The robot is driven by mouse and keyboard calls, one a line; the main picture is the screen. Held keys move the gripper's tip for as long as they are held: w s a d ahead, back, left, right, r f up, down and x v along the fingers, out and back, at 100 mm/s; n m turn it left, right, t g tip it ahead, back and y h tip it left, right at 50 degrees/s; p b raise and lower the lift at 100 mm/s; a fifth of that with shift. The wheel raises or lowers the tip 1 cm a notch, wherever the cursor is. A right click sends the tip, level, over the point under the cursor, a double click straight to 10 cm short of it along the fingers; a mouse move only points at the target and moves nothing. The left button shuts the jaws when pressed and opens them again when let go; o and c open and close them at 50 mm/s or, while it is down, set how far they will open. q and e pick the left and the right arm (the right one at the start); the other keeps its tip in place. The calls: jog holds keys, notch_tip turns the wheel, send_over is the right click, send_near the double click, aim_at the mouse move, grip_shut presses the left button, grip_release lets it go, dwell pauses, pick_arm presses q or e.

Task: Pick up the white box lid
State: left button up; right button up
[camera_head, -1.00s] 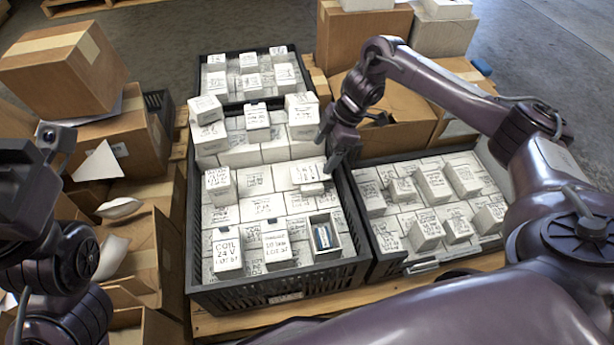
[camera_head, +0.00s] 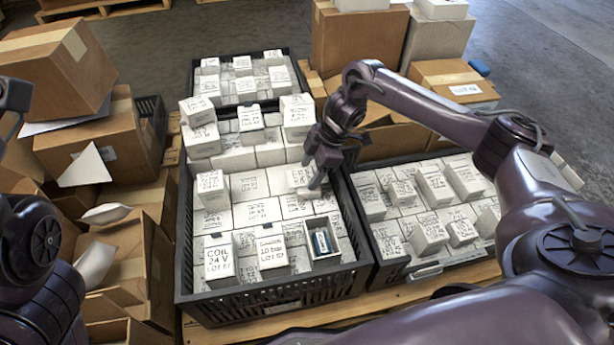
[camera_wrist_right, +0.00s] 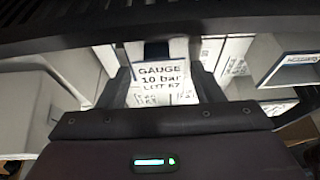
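A thin white box lid (camera_head: 298,178) with printed text lies on top of white boxes in the middle black crate. My right gripper (camera_head: 316,178) points down at its right end in the head view. In the right wrist view the lid (camera_wrist_right: 160,73) reads "GAUGE 10 bar LOT 67" and sits between the two spread fingers of the right gripper (camera_wrist_right: 162,88). Whether the fingers touch its sides I cannot tell. An open white box (camera_head: 323,240) with a blue item inside stands nearer the front. My left gripper (camera_head: 14,95) is cut off at the left edge; its fingers are unclear.
The middle crate (camera_head: 270,300) is full of labelled white boxes, some standing higher. Another full crate (camera_head: 425,272) stands to its right, and one lies behind (camera_head: 240,55). Cardboard boxes (camera_head: 55,65) crowd the left, and more (camera_head: 355,40) stand at the back.

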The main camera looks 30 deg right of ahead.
jog(key=c, duration=0.7)
jog(key=shift+o, duration=0.2)
jog(key=shift+r, duration=0.1)
